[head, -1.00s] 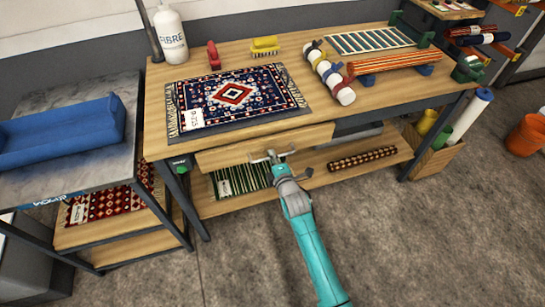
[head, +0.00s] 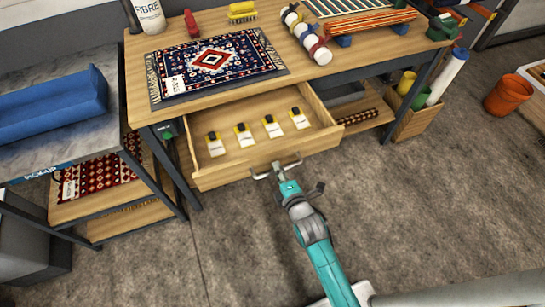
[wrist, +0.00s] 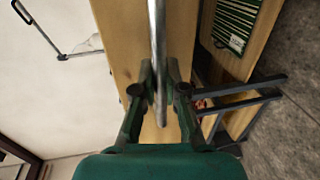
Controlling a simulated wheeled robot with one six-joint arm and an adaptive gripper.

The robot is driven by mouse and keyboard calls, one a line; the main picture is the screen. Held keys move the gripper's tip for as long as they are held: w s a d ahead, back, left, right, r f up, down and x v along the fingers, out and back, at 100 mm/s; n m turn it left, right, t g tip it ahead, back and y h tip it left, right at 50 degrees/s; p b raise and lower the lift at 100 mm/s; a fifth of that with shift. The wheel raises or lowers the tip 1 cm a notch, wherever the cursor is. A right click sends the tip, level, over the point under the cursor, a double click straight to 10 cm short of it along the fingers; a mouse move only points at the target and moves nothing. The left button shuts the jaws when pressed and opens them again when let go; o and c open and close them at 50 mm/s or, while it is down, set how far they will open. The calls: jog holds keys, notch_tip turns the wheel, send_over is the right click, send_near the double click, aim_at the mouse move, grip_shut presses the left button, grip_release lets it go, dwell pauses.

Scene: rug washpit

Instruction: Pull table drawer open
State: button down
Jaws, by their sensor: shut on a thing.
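The table drawer (head: 255,158) is a light wooden box under the worktop, pulled well out. Several small yellow-and-black tools with white tags lie in a row inside it. Its metal bar handle (head: 292,163) is on the front panel.
The wooden table (head: 300,80) carries a patterned rug (head: 230,62) and rolled goods. A side table with a blue tray (head: 50,105) stands at the left. A wooden box (head: 413,122) holding rolls stands at the right. The floor in front is clear.

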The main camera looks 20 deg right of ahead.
jog(key=shift+v, duration=0.85)
jog(key=shift+f, duration=0.2)
jog(key=c, duration=1.2)
grip_release()
jog(key=v, duration=1.2)
